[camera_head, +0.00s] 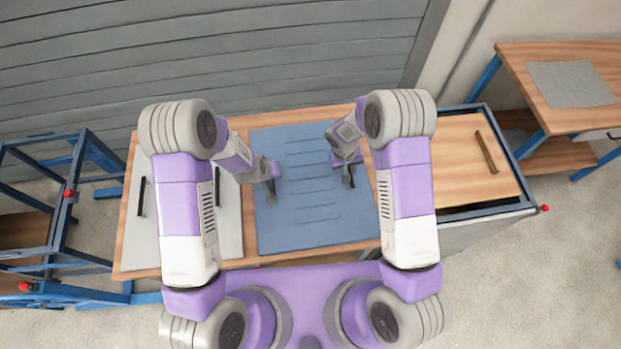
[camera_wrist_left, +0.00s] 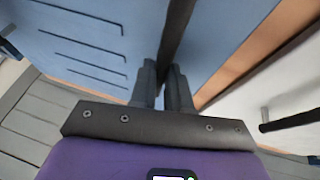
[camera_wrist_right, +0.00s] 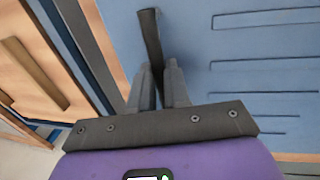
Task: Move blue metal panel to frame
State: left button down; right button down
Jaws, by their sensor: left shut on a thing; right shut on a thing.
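The blue metal panel (camera_head: 310,228), with raised ribs, lies over the middle of the wooden table (camera_head: 135,240). It also shows in the left wrist view (camera_wrist_left: 125,15) and the right wrist view (camera_wrist_right: 235,85). My left gripper (camera_head: 271,188) is shut on the panel's left dark handle (camera_wrist_left: 178,35). My right gripper (camera_head: 349,176) is shut on the panel's right dark handle (camera_wrist_right: 149,35). A blue frame (camera_head: 70,205) with red knobs stands at the left. Another blue frame (camera_head: 515,150) at the right holds a wooden panel (camera_head: 460,165). I cannot tell if the blue panel touches the table.
A light grey panel (camera_head: 180,225) with a dark handle (camera_head: 141,196) lies on the table left of the blue panel. A second wooden table (camera_head: 535,75) with a grey sheet (camera_head: 571,84) stands at the far right. A grey slatted wall (camera_head: 200,45) rises behind.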

pick_arm(q)
jog(key=shift+r, duration=0.2)
pick_arm(e)
jog(key=shift+w+r, duration=0.1)
jog(key=shift+r, duration=0.1)
